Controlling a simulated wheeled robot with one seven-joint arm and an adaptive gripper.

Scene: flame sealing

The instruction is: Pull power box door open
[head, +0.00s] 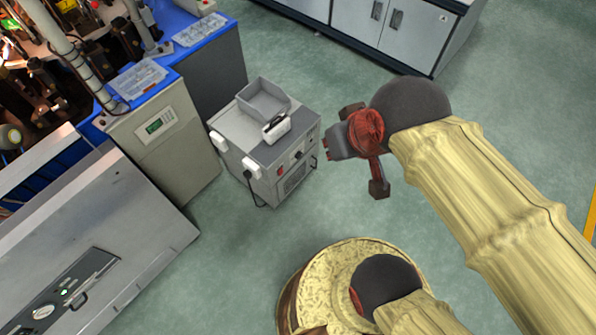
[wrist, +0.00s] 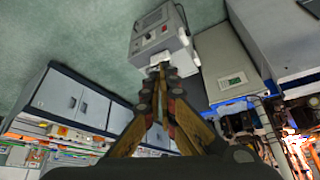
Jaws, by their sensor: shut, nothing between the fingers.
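A grey box-shaped unit (head: 262,155) stands on the floor in the middle of the head view, with a red switch, dark knobs and white corner pieces. It also shows at the top of the wrist view (wrist: 154,35). A grey panel (head: 85,280) with a dark handle and a green light lies at the lower left of the head view. I cannot tell which one is the power box; no open door shows. My gripper (wrist: 161,72) is shut and empty, its tips pointing toward the grey unit in the wrist view. In the head view it hangs right of that unit, apart from it.
An open grey tray (head: 263,100) and a white-edged piece (head: 277,127) sit on the unit. A cabinet with a small display (head: 158,124) stands to the left. White cupboards (head: 390,30) stand at the back. Green floor around the unit's right side is clear.

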